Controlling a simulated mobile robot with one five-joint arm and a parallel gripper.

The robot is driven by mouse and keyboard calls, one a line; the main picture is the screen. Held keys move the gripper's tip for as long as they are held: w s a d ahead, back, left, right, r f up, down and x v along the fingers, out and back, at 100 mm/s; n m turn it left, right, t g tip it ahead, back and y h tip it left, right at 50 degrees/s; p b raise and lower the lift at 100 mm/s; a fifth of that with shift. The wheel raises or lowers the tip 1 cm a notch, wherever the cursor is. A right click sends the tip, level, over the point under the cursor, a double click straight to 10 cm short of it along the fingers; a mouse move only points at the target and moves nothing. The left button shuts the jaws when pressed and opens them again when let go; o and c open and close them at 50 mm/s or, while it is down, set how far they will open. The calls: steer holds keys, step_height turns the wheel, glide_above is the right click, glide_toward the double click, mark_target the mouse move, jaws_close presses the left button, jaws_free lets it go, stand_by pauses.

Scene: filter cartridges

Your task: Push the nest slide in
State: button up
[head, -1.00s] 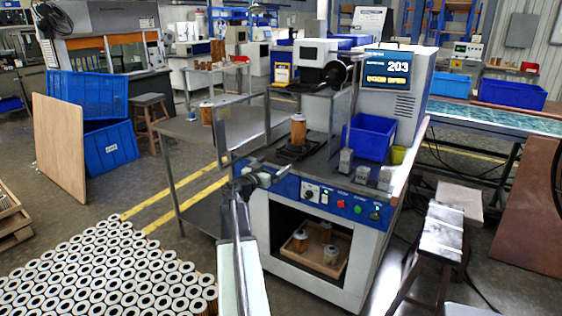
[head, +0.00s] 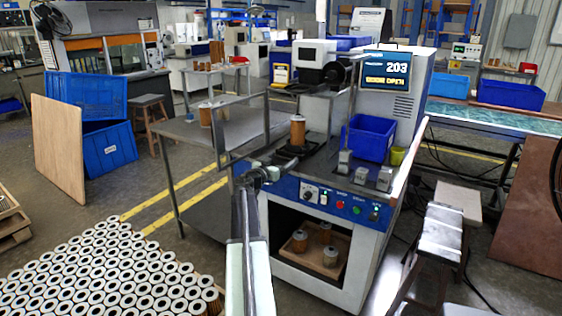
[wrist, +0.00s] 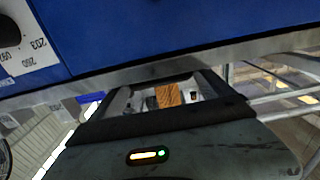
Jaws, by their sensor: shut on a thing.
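The nest slide (head: 288,159) is a dark low plate on the machine's worktop, below the open guard frame. An orange filter cartridge (head: 297,131) stands upright on it; the cartridge also shows in the wrist view (wrist: 167,95), beyond the fingers. My gripper (head: 274,170) is at the front edge of the worktop, just in front of the slide. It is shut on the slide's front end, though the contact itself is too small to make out. In the wrist view my gripper (wrist: 165,97) reaches toward the cartridge, under the blue panel.
The guard frame (head: 218,137) stands open left of the cartridge, close above my arm. A blue bin (head: 369,138) and small grey blocks are on the worktop to the right. A side table (head: 185,130) stands left.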

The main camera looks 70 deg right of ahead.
steer(key=d, duration=0.4)
steer(key=shift+s+d, duration=0.25)
steer(key=shift+s, duration=0.05)
steer(key=shift+a, duration=0.1)
steer(key=o, duration=1.8)
steer(key=w+a, duration=0.1)
steer(key=a, duration=0.6)
steer(key=shift+w+a, duration=0.3)
steer(key=shift+a, duration=0.05)
